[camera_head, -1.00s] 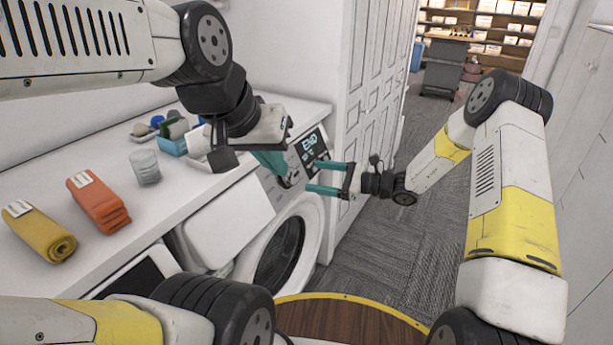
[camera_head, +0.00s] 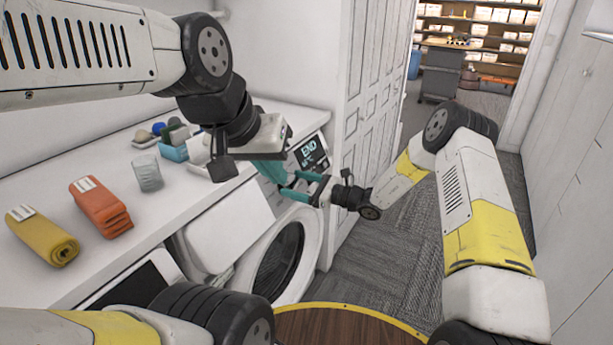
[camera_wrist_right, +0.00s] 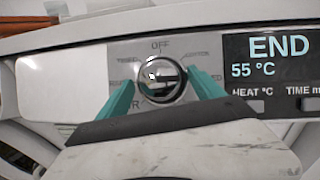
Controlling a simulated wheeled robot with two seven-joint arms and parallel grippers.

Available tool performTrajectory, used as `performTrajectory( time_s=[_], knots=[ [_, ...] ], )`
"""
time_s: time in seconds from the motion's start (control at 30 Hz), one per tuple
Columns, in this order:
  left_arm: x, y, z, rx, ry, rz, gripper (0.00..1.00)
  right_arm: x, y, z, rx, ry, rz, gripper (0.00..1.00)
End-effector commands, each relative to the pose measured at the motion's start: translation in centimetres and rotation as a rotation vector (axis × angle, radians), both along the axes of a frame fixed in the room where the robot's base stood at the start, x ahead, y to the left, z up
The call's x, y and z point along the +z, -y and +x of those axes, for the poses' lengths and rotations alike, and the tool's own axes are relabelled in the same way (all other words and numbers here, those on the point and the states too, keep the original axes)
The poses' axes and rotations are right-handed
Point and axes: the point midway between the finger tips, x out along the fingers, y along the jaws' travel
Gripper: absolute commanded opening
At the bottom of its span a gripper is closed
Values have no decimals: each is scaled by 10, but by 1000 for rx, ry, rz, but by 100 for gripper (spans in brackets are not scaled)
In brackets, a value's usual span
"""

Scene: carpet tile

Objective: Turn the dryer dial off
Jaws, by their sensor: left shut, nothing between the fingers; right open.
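The dryer (camera_head: 311,232) has a round glass door and a control panel with a lit display (camera_head: 310,152) reading END and 55 °C. The round silver dial (camera_wrist_right: 160,76) sits left of the display in the right wrist view, with OFF printed above it; its pointer direction is unclear. My right gripper (camera_head: 291,185) is open, its teal fingers on either side of the dial; whether they touch it I cannot tell. In the head view the dial is hidden by the grippers. My left gripper (camera_head: 270,172) is shut and empty, pointing down close to the panel.
A panelled white door (camera_head: 367,110) stands right of the dryer. Carpet is open farther right.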

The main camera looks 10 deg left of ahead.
Motion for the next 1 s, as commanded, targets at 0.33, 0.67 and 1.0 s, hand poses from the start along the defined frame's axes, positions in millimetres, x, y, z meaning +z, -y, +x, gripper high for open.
performTrajectory(
  time_s=[0.33,0.67,1.0],
  knots=[
    [0,0,0,0,0,0,0,0,1,0,0,0,0,38],
    [0,0,0,0,0,0,0,0,1,1,5,13,-5,15],
    [0,0,0,0,0,0,0,1,2,4,80,157,-56,15]
  ],
)
